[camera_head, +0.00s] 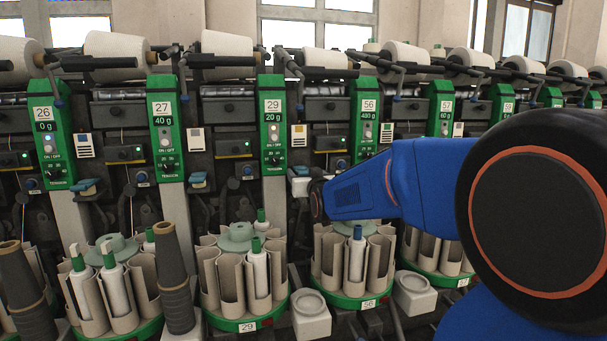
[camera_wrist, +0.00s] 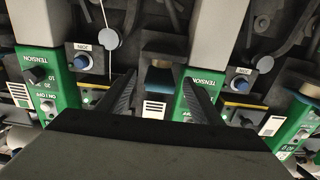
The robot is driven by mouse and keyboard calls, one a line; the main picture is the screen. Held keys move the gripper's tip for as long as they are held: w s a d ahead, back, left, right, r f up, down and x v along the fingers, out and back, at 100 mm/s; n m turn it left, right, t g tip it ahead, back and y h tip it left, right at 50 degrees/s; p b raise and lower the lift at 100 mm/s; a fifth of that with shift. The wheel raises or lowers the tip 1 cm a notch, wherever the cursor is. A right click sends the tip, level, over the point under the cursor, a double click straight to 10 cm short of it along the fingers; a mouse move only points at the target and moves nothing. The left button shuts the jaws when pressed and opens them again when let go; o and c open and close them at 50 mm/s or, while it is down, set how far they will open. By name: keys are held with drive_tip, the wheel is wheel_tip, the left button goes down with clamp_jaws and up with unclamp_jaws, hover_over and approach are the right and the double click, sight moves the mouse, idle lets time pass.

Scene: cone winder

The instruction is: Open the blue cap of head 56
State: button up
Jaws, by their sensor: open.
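The green panel (camera_head: 365,112) of head 56 stands right of centre in the head view. My gripper (camera_wrist: 160,85) is open and empty, with a dark finger on each side of that line. A green panel (camera_wrist: 205,88), its lettering upside down, is partly behind the right finger. In the head view my blue arm reaches in from the right, and its end hides the area below panel 56.
Below, a round bobbin holder (camera_head: 352,302) marked 56 carries beige tubes and a blue-topped bobbin (camera_head: 357,255). The holder (camera_head: 244,324) marked 29 stands to its left. Dark cones (camera_head: 174,280) stand further left. Small blue knobs (camera_wrist: 82,61) flank the fingers in the wrist view.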

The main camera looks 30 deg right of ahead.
drive_tip(key=shift+x, duration=0.8)
drive_tip(key=c, duration=1.5)
drive_tip(key=shift+o, duration=0.2)
